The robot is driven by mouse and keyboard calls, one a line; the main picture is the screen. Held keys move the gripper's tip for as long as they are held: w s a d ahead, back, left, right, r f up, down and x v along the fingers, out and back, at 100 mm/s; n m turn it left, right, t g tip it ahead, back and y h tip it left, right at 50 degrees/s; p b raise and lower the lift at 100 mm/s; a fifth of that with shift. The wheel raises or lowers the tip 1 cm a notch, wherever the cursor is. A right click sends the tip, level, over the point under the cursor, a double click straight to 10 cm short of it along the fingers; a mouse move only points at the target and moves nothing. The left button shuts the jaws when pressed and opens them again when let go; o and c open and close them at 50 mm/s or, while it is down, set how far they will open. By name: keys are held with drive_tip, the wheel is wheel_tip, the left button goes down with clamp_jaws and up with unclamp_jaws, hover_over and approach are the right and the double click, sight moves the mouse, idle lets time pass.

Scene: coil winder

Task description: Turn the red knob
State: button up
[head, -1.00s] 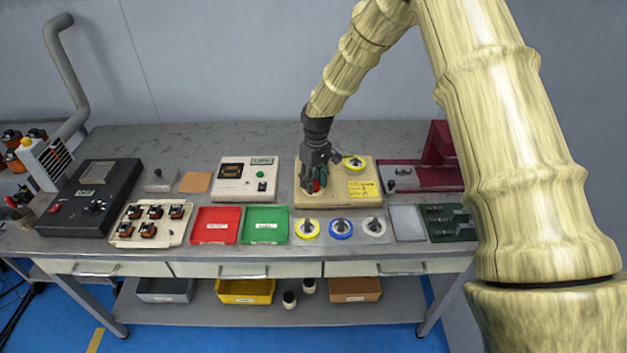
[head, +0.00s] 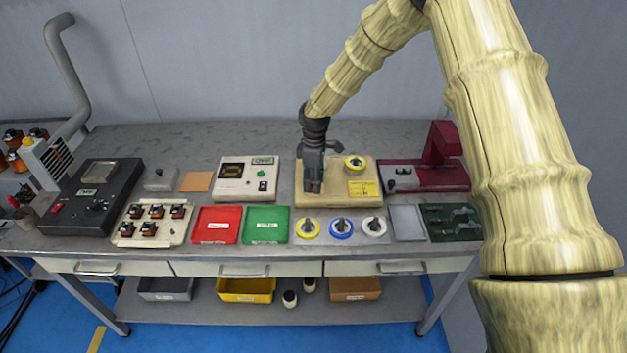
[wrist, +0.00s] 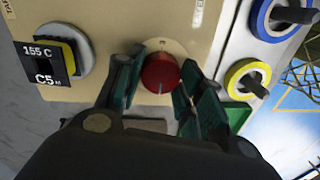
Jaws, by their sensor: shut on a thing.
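The red knob (wrist: 160,73) is round, with a pale line on its face pointing toward the bottom of the wrist view. It sits on the beige winder panel (wrist: 100,22), which also shows in the head view (head: 334,198). My gripper (wrist: 157,79) has its green-padded fingers on either side of the knob, shut on it. In the head view my gripper (head: 313,187) points down at the left part of the beige winder and largely hides the knob.
Several spools, including a blue one (head: 341,228), stand in front. A beige meter box (head: 247,187) is to the left, a maroon machine (head: 440,150) to the right.

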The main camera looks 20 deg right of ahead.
drive_tip(key=shift+d, duration=0.1)
idle(0.4)
drive_tip(key=o, duration=1)
drive_tip(key=shift+r, duration=0.1)
wheel_tip(320, 180, up, 12)
drive_tip(key=shift+w+d, duration=0.15)
drive_tip(key=shift+w, duration=0.2)
